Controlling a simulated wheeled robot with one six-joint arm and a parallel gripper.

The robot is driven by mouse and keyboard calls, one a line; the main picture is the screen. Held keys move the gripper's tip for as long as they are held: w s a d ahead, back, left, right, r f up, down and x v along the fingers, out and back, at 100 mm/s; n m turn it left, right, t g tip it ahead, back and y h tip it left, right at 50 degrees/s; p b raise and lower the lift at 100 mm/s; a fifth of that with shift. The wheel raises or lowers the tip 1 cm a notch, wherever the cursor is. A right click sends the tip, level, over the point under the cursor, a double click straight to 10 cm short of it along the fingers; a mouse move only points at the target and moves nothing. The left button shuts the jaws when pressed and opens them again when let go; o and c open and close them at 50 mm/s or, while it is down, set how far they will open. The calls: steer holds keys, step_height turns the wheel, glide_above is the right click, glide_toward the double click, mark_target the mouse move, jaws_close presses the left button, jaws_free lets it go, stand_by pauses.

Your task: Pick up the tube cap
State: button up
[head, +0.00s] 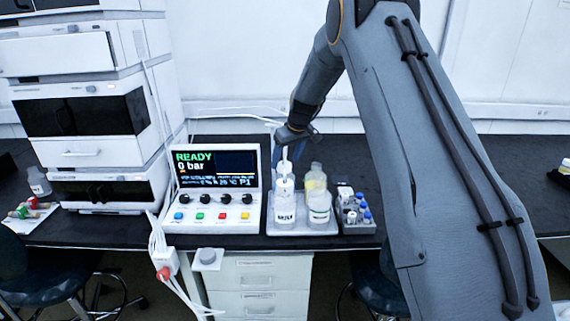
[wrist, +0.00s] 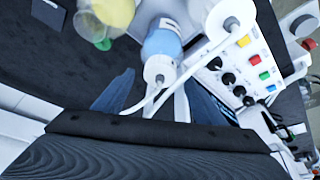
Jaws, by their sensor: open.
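A white cap with thin white tubing (wrist: 160,71) sits on a bottle holding blue liquid (wrist: 163,42) in the wrist view. I take it to be the tube cap. In the head view, a white cap (head: 284,168) tops the labelled bottle (head: 285,198) on the tray. My gripper (head: 289,150) is above that bottle. In the wrist view my gripper (wrist: 158,96) is open, with its blue fingers spread on either side of the tubing. It does not visibly grip the cap. The lower run of the tubing is hidden by my gripper's body.
A vial rack (head: 345,228) stands to the right. A control panel (head: 190,212) reading READY is close on the left. Stacked instruments (head: 75,105) are further left.

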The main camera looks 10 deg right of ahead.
steer(key=shift+w+a+f, duration=0.1)
steer(key=shift+w+f, duration=0.15)
steer(key=shift+f, duration=0.45)
steer(key=c, duration=1.2)
steer(key=shift+o, duration=0.2)
